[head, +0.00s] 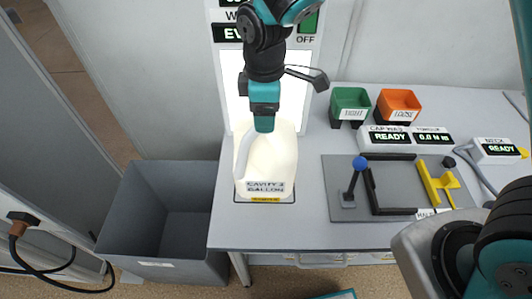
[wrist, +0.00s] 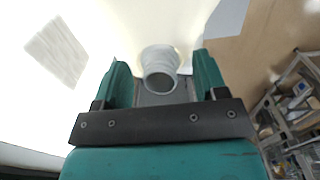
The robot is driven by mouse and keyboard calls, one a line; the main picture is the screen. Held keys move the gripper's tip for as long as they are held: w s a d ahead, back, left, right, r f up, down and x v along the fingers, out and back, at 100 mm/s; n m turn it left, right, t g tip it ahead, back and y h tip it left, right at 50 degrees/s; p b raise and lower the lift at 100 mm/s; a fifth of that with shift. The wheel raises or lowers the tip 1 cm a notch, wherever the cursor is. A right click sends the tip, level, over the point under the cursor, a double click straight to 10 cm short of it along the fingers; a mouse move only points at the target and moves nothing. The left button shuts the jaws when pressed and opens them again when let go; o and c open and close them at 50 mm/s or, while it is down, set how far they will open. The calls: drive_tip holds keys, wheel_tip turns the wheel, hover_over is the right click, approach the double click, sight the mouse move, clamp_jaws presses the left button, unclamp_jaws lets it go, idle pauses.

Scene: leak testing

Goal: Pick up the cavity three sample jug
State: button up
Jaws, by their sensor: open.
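The cavity three jug (head: 268,165) is cream-white with a handle and a label reading "CAVITY 3 GALLON". It stands upright at the left end of the grey table. My gripper (head: 264,124) points down at the top of the jug, and its fingers hide the neck in the head view. In the wrist view my gripper (wrist: 161,62) is open, with the jug's round neck (wrist: 160,70) between the two teal fingers. Gaps show on both sides of the neck.
A grey open bin (head: 165,265) stands on the floor left of the table. A white panel with displays rises behind the jug.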

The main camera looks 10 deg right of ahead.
drive_tip(key=c, duration=0.9)
drive_tip(key=shift+r, duration=0.1)
